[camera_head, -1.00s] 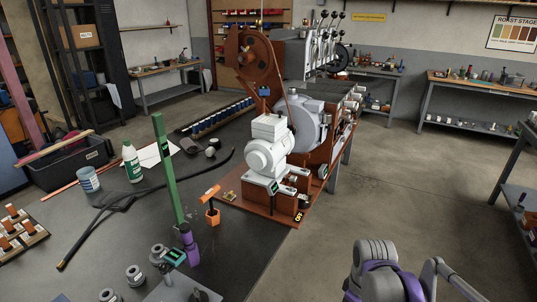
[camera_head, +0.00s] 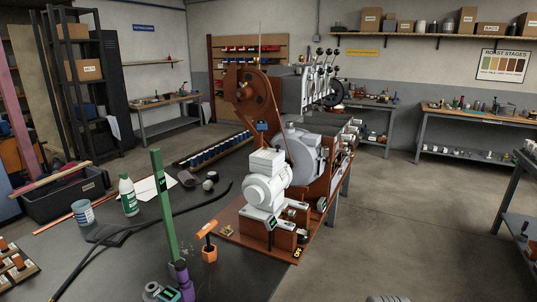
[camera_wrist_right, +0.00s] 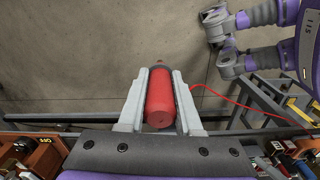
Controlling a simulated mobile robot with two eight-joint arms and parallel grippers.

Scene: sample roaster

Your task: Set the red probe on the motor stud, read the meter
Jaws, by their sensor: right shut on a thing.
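The red probe (camera_wrist_right: 160,98) is a red cylinder held between the two pale fingers of my right gripper (camera_wrist_right: 160,100) in the right wrist view. A thin red lead (camera_wrist_right: 240,104) runs off to the right from beside it. In the head view the pale grey motor (camera_head: 266,188) sits on a red-brown base at the table's right edge. I cannot pick out its stud. A small dark box with a green display (camera_head: 271,222) is at the motor's front; I cannot tell whether it is the meter.
A green post (camera_head: 164,205) stands in front-left of the motor, with an orange-headed tool (camera_head: 208,240) between them. A black cable (camera_head: 185,210), a white bottle (camera_head: 128,195) and a blue tin (camera_head: 82,213) lie or stand on the table. Open floor (camera_head: 400,220) lies right.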

